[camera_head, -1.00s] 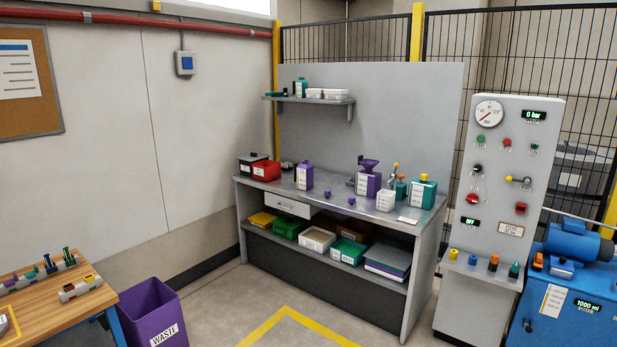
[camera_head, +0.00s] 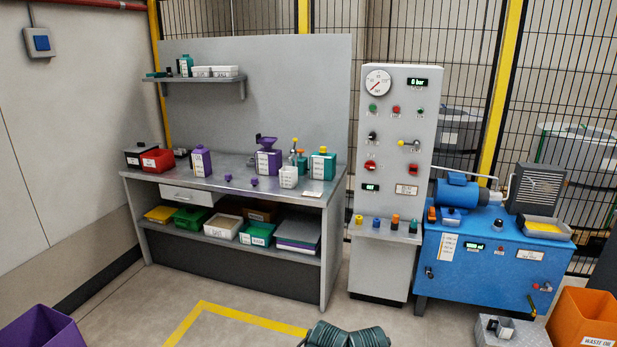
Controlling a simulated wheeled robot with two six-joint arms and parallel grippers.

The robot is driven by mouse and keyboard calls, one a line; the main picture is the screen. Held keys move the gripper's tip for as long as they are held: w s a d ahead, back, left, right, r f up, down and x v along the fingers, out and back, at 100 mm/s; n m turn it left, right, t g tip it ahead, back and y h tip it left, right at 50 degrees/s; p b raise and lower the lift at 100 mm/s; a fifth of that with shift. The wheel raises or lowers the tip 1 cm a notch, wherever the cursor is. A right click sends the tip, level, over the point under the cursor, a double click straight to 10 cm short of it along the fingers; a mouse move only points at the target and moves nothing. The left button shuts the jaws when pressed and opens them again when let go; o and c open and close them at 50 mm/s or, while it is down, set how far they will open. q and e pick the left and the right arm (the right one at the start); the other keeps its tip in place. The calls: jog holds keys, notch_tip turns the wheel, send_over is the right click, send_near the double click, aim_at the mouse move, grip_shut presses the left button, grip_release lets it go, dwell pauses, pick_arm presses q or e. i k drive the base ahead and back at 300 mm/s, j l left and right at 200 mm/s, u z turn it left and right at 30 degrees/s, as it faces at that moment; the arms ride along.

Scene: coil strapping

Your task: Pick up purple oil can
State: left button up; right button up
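Two purple containers stand on the grey workbench (camera_head: 225,180). One is a plain purple can (camera_head: 200,167) with a white label and a narrowed top, on the left part of the bench. The other is a purple can with a funnel-like top (camera_head: 267,163), also labelled, nearer the middle. I cannot tell from the labels which is the oil can. Both stand upright and apart from each other. Neither of my grippers is in view.
Red and black bins (camera_head: 157,160) stand left of the cans; a white container (camera_head: 288,177) and teal can (camera_head: 322,165) stand right. A control panel (camera_head: 400,150) and blue machine (camera_head: 490,260) are further right. Dark ribbed coils (camera_head: 348,336) show at the bottom edge.

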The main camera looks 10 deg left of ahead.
aim_at(199, 158)
jog(key=i+j, duration=0.55)
jog(key=j, duration=0.15)
jog(key=i+j, duration=0.6)
jog(key=i+j+z, duration=0.1)
jog(key=i+j, duration=0.45)
jog(key=j, duration=0.2)
